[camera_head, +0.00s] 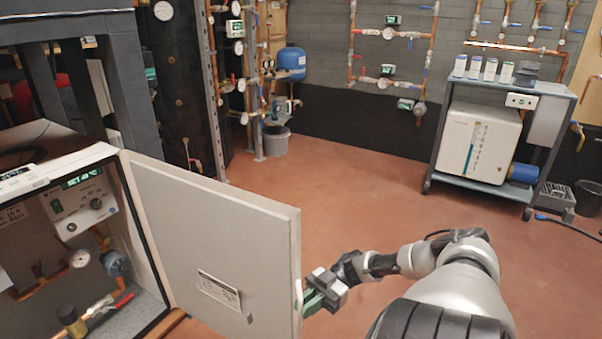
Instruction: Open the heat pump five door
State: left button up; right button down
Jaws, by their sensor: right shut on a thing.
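The heat pump cabinet (75,157) stands at the left, with copper pipes, a round gauge (79,258) and a control box (80,205) showing inside. Its pale door (215,235) is swung out from the hinge side and stands wide open, facing across the picture. My right gripper (312,298) is at the door's free edge, shut on the door handle (299,297), which is partly hidden by the fingers. My left gripper is not in view.
The red-brown floor (370,200) is clear beyond the door. A wheeled cart (446,185) with a white unit stands at the back right. A grey bucket (275,141) and pipe racks stand along the back. A black bin (588,198) is at the far right.

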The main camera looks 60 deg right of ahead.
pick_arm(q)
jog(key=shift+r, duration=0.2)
pick_arm(e)
jog(key=shift+w+d, duration=0.1)
jog(key=shift+d, duration=0.15)
jog(key=c, duration=1.4)
grip_release()
jog(key=shift+w, duration=0.15)
jog(key=shift+c, duration=0.2)
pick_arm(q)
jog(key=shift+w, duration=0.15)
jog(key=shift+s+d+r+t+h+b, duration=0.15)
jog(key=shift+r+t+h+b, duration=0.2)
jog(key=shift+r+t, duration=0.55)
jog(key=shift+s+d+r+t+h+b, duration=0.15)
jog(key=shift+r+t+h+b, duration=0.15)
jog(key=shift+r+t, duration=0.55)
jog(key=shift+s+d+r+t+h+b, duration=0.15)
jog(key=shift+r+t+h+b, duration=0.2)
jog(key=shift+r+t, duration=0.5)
pick_arm(e)
jog(key=v, duration=1)
jog(key=shift+d, duration=0.35)
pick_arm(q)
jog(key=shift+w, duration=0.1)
